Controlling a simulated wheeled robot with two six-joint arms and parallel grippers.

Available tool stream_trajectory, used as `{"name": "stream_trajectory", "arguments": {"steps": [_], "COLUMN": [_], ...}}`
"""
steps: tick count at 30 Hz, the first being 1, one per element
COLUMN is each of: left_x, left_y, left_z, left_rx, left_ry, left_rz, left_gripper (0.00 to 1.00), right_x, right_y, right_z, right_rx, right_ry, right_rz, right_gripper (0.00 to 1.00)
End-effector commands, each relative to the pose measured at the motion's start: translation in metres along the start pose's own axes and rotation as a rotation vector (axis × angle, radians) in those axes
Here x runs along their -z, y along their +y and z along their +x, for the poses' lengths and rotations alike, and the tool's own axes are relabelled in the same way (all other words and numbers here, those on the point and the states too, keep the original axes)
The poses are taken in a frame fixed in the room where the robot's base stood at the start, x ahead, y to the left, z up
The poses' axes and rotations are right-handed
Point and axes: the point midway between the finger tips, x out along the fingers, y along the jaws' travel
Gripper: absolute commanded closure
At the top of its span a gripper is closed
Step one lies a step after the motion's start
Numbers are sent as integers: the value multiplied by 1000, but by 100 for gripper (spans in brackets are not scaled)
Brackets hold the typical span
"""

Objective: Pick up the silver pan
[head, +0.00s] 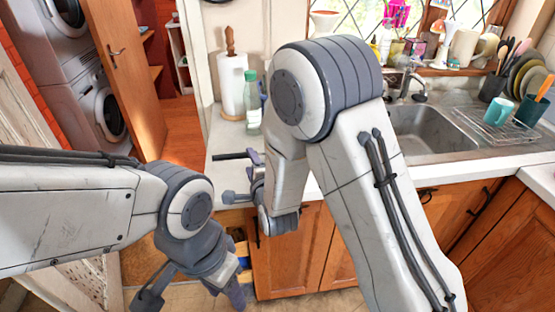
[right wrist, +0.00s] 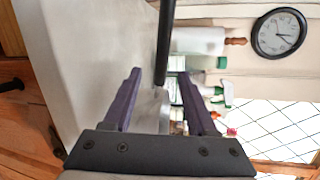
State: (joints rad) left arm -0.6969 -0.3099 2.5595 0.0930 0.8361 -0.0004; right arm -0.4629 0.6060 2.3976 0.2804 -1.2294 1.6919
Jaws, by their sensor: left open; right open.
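The silver pan mostly hides behind my right arm in the head view; its black handle (head: 228,156) sticks out to the left over the counter's left end. In the right wrist view a dark handle (right wrist: 165,40) comes down from the top edge between the fingers, with a small silvery patch below it. My right gripper (head: 240,178) is open by the counter's front edge, close to the handle; its purple fingers (right wrist: 157,92) stand apart on either side of the handle in the picture. Contact cannot be told. My left gripper (head: 195,297) is open and empty, low in front of the cabinets.
The pale counter (head: 228,138) holds a paper towel roll (head: 232,85) and a green-capped bottle (head: 253,105) behind the handle. The sink (head: 430,130) and dish rack (head: 495,125) are to the right. A wooden door (head: 128,70) stands at left. A clock (right wrist: 279,32) hangs on the wall.

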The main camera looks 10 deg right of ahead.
Motion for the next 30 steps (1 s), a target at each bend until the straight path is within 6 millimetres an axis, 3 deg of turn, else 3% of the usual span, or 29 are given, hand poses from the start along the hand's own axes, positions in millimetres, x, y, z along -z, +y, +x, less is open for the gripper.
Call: {"name": "stream_trajectory", "arguments": {"steps": [9,18,19,23,24,30], "left_x": [1,1,1,1,1,1], "left_y": [1,1,1,1,1,1], "left_z": [-20,-20,-20,-20,-20,-20], "left_rx": [0,0,0,0,0,0], "left_ry": [0,-1,-1,0,0,0], "left_rz": [0,0,0,0,0,0], "left_gripper": [50,50,50,50,50,50], "right_x": [0,0,0,0,0,0], "right_y": [-3,-1,-1,-2,-2,-1], "right_z": [43,51,51,50,50,50], "right_rx": [-1,0,0,0,0,-1], "right_ry": [1,0,0,0,0,0], "right_rz": [0,0,0,0,0,0], "right_gripper": [42,42,46,96,100,100]}}
